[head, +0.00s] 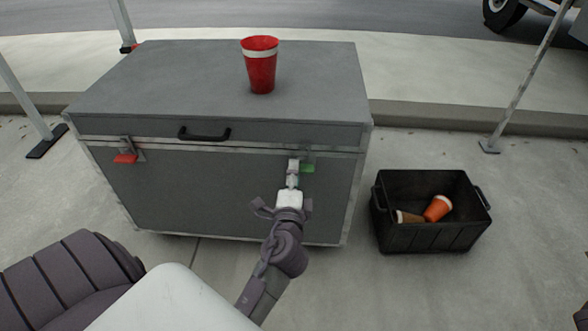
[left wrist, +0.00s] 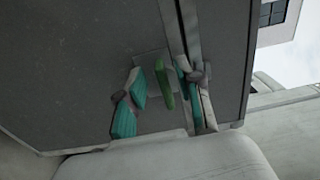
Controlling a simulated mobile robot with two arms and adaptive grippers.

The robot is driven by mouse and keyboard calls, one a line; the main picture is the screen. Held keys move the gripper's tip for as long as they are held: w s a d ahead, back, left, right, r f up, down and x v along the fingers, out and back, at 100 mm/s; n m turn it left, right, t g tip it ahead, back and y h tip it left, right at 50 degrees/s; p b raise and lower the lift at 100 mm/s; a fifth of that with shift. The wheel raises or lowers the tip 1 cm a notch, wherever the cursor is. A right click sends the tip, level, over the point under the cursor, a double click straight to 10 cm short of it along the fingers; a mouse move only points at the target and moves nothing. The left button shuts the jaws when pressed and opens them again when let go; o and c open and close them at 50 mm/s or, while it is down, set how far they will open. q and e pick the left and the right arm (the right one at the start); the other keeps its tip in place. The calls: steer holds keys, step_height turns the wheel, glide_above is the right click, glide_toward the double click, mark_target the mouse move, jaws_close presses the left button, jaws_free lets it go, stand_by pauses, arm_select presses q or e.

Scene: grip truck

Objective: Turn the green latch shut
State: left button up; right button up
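A grey case (head: 230,190) with metal edging stands on the pavement with its lid down. The green latch (head: 308,168) is on its front, right of the handle; its lever lies roughly along the lid seam, partly hidden by my gripper in the head view. My left gripper (head: 293,168) is at the latch's left side there. In the left wrist view, my left gripper (left wrist: 161,82) is open, its teal pads on either side of the green latch (left wrist: 165,85), with gaps visible. I cannot tell whether it touches. My right gripper is not in view.
A red latch (head: 125,158) is at the case's front left, with a black handle (head: 204,134) between. A red cup (head: 261,66) stands on the lid. A black crate (head: 430,238) with an orange cup (head: 438,208) and a brown cup (head: 408,217) stands right.

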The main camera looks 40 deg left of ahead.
arm_select(q)
steer(key=v, duration=0.5)
steer(key=shift+s+d, duration=0.1)
steer(key=shift+s, duration=0.15)
